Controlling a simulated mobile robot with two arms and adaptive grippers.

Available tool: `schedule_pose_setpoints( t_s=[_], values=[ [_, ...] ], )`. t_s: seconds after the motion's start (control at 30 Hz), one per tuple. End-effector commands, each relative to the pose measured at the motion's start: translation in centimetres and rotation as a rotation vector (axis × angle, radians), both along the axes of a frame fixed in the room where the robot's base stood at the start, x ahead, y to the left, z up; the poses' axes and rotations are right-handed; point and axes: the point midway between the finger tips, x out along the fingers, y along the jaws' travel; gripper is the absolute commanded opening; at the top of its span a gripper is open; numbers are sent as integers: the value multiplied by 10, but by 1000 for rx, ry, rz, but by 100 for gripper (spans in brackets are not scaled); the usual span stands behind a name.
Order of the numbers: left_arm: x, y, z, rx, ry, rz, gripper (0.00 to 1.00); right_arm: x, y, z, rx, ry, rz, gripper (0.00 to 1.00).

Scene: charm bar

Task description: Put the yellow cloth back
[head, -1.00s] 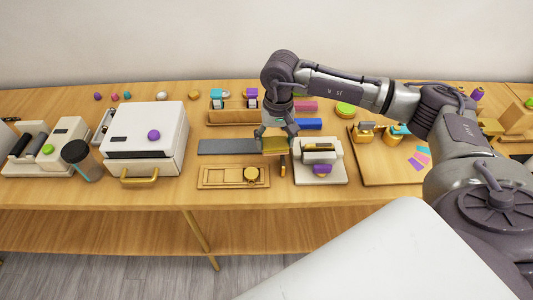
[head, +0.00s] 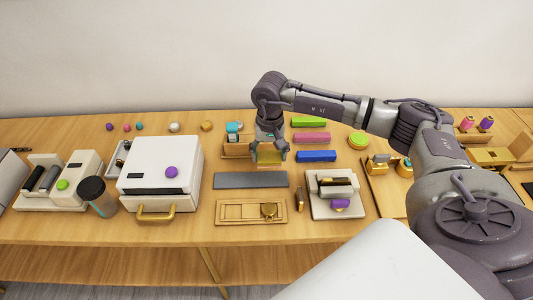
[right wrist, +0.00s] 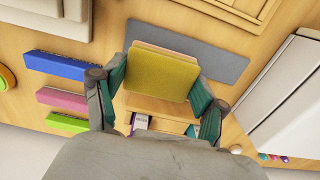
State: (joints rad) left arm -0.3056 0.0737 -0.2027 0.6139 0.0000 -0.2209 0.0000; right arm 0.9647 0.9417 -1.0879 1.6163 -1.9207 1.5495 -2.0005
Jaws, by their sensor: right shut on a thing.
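The yellow cloth (head: 269,160), a flat square piece, is in my right gripper (head: 269,154). The gripper points down and is shut on it. In the right wrist view the cloth (right wrist: 160,72) sits between the two fingers, with a tan layer showing at its edge. It is held above the gap between the grey mat (head: 250,180) and a wooden holder (head: 235,151), overlapping both in that view. The gripper hides part of the holder and what stands in it. My left gripper is not in view.
Green, pink and blue bars (head: 316,156) lie right of the gripper. A white press (head: 160,160) with a gold handle stands left. A wooden tray (head: 232,211) and a small white device (head: 325,208) are in front. Small balls lie at the back left.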

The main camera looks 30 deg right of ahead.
Motion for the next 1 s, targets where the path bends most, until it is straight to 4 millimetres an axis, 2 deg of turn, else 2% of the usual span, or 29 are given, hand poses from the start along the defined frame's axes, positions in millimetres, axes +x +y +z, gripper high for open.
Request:
schedule_pose_setpoints(
  t_s=[0.2, 0.5, 1.0],
  values=[
    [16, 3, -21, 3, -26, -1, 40, 0, 0, -26, 1, 1, 0, 30],
    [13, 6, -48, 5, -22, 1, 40, 0, 0, -56, 1, 0, 0, 30],
    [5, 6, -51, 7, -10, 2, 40, 0, 0, -60, 1, 0, 0, 30]
  ],
)
